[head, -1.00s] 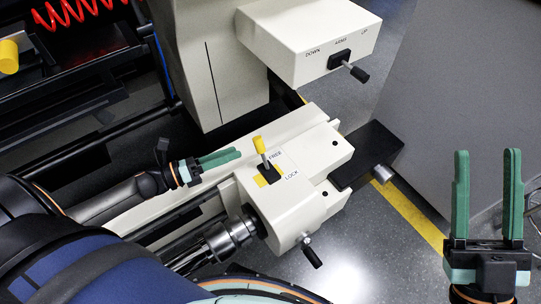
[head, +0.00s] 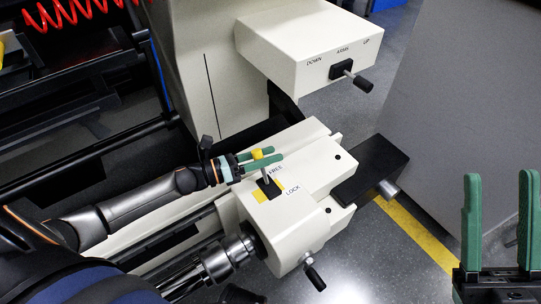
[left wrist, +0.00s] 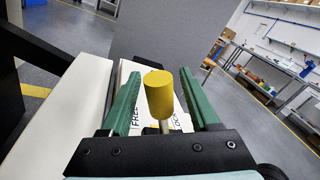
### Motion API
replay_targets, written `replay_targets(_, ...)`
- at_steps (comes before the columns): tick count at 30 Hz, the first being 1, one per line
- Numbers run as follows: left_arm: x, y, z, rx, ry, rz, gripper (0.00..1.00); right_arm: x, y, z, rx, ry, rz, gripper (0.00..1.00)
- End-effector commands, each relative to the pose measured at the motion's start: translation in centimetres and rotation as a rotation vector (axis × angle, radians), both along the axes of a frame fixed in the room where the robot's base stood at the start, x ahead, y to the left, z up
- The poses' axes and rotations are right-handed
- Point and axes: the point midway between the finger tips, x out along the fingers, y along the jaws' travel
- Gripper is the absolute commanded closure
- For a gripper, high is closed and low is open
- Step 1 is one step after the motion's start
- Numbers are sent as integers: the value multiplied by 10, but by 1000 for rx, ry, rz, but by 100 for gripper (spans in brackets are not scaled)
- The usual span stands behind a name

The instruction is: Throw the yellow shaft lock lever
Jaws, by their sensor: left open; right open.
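The yellow shaft lock lever (head: 257,154) stands up from a slot in the white housing (head: 310,165), on the side marked FREE, with LOCK marked further toward the front. My left gripper (head: 262,160) is open, and its green fingers lie on either side of the yellow knob. In the left wrist view the yellow knob (left wrist: 158,94) sits between the two open fingers (left wrist: 155,100), with a gap visible on both sides. My right gripper (head: 500,220) is open and empty at the right edge, away from the housing.
A white box (head: 310,45) with a black-handled lever (head: 352,75) marked DOWN and UP overhangs behind the housing. A black block (head: 370,170) juts out to the right. A second black-knobbed handle (head: 315,275) projects at the front. Grey floor lies at the front right.

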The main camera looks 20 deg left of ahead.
Motion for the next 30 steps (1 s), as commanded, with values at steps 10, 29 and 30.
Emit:
replay_targets(10, 7, -6, 0, 0, 2, 0, 38, 0, 0, -2, 3, 4, 2, 50)
replay_targets(29, 6, -6, 0, 1, 1, 0, 100, 0, 1, -2, -1, 3, 3, 50)
replay_targets(30, 6, -6, 0, 1, 1, 0, 100, 0, 1, -2, -1, 3, 3, 50)
